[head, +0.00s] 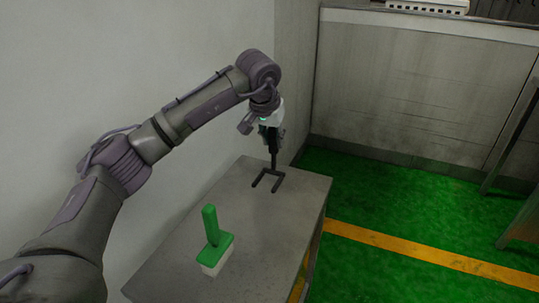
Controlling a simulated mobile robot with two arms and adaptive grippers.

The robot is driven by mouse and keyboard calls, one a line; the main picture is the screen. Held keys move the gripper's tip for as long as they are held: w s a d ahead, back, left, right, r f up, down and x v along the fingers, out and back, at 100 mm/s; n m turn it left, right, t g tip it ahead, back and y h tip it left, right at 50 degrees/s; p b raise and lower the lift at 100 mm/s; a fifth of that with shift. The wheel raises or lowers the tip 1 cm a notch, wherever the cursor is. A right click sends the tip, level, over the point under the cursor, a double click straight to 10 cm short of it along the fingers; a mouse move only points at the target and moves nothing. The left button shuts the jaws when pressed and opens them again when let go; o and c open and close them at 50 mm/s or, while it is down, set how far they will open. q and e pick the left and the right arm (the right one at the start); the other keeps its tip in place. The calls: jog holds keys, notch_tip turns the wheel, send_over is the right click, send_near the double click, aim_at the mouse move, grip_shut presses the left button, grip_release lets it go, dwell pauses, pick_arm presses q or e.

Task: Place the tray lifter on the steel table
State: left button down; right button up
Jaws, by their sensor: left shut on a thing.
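The tray lifter (274,171) is a dark tool with a thin upright stem and a two-pronged fork at its lower end. My left gripper (272,146) points down and is shut on the top of the lifter. The fork is over the far end of the steel table (281,222), with its prongs towards the near side. I cannot tell whether the fork touches the tabletop. The fingers are small and dark, so their hold on the handle is hard to make out. My right gripper is not in view.
A green-handled block with a white base (213,266) stands on the near part of the table. The tabletop between it and the lifter is clear. A pale wall runs along the left. A grey metal unit (415,95) stands beyond the green floor (372,200).

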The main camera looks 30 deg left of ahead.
aim_at(270, 148)
pick_arm(q)
jog(key=shift+w+a+f, duration=0.1)
jog(key=shift+a+f, duration=0.25)
jog(key=shift+a, duration=0.05)
notch_tip(270, 148, down, 4)
jog(key=shift+r+b, duration=0.1)
jog(key=shift+b, duration=0.2)
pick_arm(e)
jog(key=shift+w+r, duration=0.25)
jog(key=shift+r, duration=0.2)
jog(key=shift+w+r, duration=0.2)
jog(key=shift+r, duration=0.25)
pick_arm(q)
jog(key=c, duration=1.3)
grip_release()
jog(key=shift+c, duration=0.2)
jog(key=o, duration=0.4)
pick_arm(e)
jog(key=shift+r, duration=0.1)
pick_arm(q)
jog(key=shift+r, duration=0.15)
jog(key=p+v, duration=0.1)
jog(key=v, duration=1.1)
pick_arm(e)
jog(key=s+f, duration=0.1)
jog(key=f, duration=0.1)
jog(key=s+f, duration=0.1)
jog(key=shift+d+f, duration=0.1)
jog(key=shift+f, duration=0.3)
